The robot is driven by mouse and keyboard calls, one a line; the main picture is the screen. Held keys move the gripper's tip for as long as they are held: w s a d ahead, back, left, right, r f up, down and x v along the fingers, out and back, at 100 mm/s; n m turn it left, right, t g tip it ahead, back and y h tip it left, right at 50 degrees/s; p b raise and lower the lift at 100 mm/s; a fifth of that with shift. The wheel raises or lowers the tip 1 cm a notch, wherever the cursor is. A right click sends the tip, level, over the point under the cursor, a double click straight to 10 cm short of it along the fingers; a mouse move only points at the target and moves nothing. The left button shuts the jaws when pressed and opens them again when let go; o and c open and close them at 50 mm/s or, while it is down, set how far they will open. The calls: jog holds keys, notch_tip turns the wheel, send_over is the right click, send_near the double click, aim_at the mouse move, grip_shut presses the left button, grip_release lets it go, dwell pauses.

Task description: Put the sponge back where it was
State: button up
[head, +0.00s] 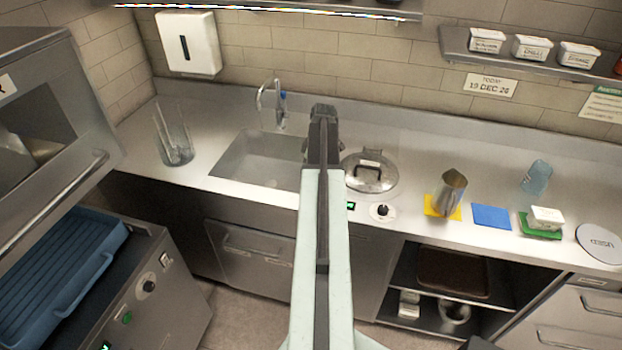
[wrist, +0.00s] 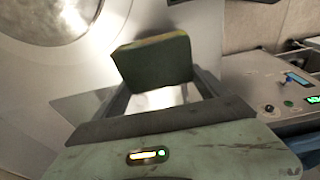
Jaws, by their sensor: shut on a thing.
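A sponge (wrist: 152,62), a dark green block with a thin yellow edge, is held between the fingers of my gripper (wrist: 160,84) in the wrist view. It sits tilted at the fingertips. In the head view my gripper (head: 322,122) is above the counter, in front of the right side of the sink (head: 262,155) and left of the lidded round well (head: 370,172). The sponge cannot be made out in the head view; my gripper and arm hide it.
A clear container (head: 173,140) stands left of the sink, with the tap (head: 272,100) behind.

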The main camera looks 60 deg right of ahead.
notch_tip(320, 180, down, 4)
jog(key=b, duration=0.4)
jog(key=shift+w+d, duration=0.1)
jog(key=shift+w, duration=0.05)
jog(key=shift+r+p, duration=0.2)
jog(key=shift+p, duration=0.1)
jog(key=shift+f, duration=0.25)
jog(key=o, duration=1.8)
jog(key=shift+r, duration=0.1)
jog(key=r+p, duration=0.4)
jog(key=s+r+p, duration=0.1)
jog(key=r+p, duration=0.3)
jog(key=s+r+p, duration=0.1)
jog(key=r+p, duration=0.3)
jog(key=shift+d+r, duration=0.2)
jog(key=shift+d, duration=0.1)
jog(key=shift+f, duration=0.1)
